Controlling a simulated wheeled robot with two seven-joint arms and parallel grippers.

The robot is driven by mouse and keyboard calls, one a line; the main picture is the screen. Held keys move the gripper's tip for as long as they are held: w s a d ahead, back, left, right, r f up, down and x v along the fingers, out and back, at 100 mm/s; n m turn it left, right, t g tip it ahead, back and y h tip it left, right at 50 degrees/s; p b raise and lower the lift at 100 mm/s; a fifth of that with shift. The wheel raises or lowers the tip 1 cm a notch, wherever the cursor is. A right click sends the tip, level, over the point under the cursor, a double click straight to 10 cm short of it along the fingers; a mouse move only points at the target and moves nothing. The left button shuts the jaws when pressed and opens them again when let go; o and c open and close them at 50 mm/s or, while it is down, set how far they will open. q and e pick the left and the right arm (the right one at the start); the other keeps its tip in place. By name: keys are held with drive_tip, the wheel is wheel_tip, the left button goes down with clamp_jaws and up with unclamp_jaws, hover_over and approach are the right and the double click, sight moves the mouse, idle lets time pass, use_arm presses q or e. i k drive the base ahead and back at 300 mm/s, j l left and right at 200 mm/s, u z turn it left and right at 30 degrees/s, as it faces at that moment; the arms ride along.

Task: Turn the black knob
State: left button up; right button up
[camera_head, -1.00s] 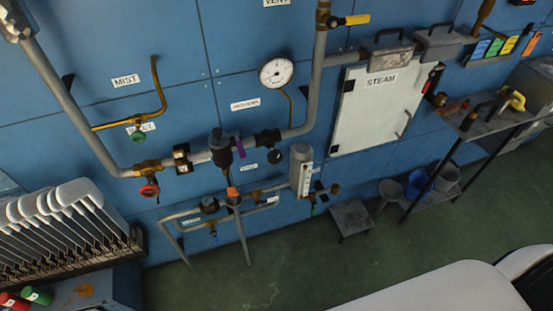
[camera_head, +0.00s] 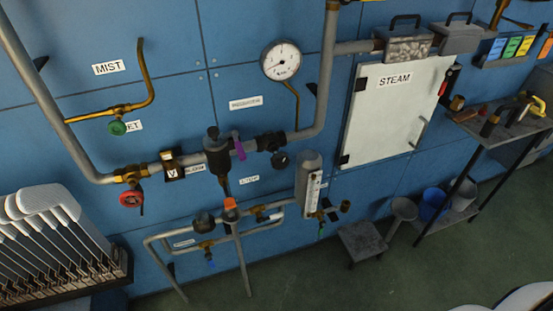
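A small round black knob (camera_head: 281,159) sits just below the grey pipe, right of the dark pipe fitting with the purple lever. Another dark round part (camera_head: 203,221) sits lower left on the thinner pipework; I cannot tell whether it is a knob. Neither of my grippers is in view, and nothing touches the black knob.
A pressure gauge (camera_head: 281,61) is above the knob. A red handwheel (camera_head: 130,199) and green handwheel (camera_head: 118,128) are at left. The purple lever (camera_head: 239,147) and a grey cylinder (camera_head: 309,185) flank the knob. A stool (camera_head: 362,238) stands on the floor below.

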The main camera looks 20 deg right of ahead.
sight(280, 160)
drive_tip(key=i+j+z, duration=0.3)
drive_tip(key=i, duration=0.2)
drive_tip(key=i+j+z, duration=0.35)
drive_tip(key=i+j, duration=0.05)
drive_tip(key=i, duration=0.05)
